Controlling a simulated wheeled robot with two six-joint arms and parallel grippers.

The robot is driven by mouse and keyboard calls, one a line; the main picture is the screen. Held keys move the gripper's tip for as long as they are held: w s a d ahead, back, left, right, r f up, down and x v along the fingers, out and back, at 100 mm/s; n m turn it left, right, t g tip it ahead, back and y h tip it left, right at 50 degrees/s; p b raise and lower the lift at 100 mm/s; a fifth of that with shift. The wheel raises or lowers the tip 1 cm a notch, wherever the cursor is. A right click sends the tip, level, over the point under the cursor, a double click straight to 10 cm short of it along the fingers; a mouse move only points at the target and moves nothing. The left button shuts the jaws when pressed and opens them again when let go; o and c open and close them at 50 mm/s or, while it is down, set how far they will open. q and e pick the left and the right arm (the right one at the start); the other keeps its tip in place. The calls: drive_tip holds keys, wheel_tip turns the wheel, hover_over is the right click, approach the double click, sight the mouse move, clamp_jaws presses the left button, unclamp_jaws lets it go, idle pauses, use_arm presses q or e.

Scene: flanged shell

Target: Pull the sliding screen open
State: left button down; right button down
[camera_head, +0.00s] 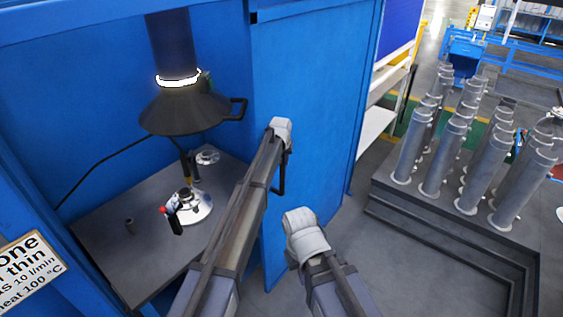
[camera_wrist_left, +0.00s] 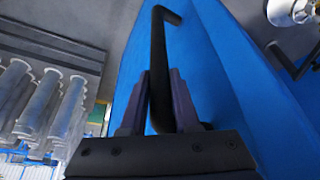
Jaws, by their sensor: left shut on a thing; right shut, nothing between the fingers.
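The sliding screen (camera_head: 305,100) is a tall blue panel at the right of the blue booth's opening, and it fills much of the left wrist view (camera_wrist_left: 225,70). Its black bar handle (camera_head: 283,178) shows beside my left arm in the head view. In the left wrist view the handle (camera_wrist_left: 158,55) runs between the fingers of my left gripper (camera_wrist_left: 160,100), which is shut on it. In the head view my left arm hides the fingers. My right gripper (camera_head: 305,232) is lower, in front of the screen, shut and empty; its fingertips are hidden.
Inside the booth, a dark hood (camera_head: 185,108) hangs over a grey table (camera_head: 105,245) bearing a round metal flanged part (camera_head: 200,208). A sign (camera_head: 25,272) is at the lower left. Several grey cylinders (camera_head: 455,150) stand on a stepped platform (camera_head: 440,228) at the right.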

use_arm(q)
drive_tip(key=shift+w+d, duration=0.2)
drive_tip(key=shift+d, duration=0.05)
drive_tip(key=c, duration=0.7)
unclamp_jaws()
drive_tip(key=shift+o, duration=0.2)
drive_tip(key=p+v, duration=0.7)
drive_tip(key=shift+r, duration=0.35)
drive_tip(key=shift+s, duration=0.1)
